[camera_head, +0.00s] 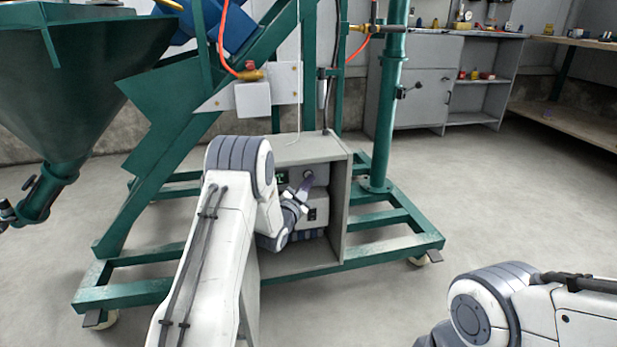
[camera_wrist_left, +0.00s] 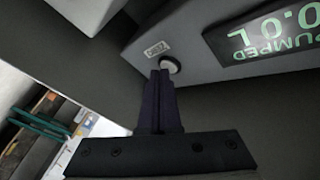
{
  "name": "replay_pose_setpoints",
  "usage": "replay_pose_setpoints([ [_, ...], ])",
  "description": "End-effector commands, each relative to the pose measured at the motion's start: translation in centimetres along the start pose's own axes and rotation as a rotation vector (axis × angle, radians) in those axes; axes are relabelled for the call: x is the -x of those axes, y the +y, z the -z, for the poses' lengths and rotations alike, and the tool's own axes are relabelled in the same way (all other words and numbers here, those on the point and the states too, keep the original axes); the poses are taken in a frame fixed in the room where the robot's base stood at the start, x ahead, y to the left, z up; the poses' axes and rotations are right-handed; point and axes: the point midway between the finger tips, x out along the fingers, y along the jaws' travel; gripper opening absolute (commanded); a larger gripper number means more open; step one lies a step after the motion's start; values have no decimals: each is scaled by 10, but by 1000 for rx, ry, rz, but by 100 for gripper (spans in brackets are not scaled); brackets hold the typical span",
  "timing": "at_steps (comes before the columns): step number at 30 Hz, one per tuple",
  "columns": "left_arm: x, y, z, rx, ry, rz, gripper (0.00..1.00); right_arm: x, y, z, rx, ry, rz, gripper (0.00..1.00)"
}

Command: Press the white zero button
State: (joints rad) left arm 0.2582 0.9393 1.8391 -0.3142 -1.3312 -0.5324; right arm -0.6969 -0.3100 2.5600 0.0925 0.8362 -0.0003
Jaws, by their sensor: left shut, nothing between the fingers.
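The white zero button (camera_wrist_left: 169,64) is a small round button on the grey control box, beside a small label, in the left wrist view. In the head view it sits near the upper right of the box front (camera_head: 308,174), close to my gripper. My left gripper (camera_wrist_left: 161,72) is shut and empty, its dark fingertips right at the lower edge of the button; I cannot tell whether they touch it. In the head view the left gripper (camera_head: 307,184) reaches into the grey cabinet. My right gripper is out of view; only part of my right arm shows at lower right.
A dark display (camera_wrist_left: 265,35) with green text, upside down, is beside the button. The open grey cabinet (camera_head: 340,200) has side walls close around my left gripper. A green frame (camera_head: 400,240) on casters surrounds it. The floor at right is clear.

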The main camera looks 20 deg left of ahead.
Motion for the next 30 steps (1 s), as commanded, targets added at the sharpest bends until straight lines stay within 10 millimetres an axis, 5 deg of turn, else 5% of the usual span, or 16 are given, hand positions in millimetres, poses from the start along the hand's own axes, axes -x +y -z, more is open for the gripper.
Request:
replay_pose_setpoints([
  [30,13,7,7,0,0,1,0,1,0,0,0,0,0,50],
])
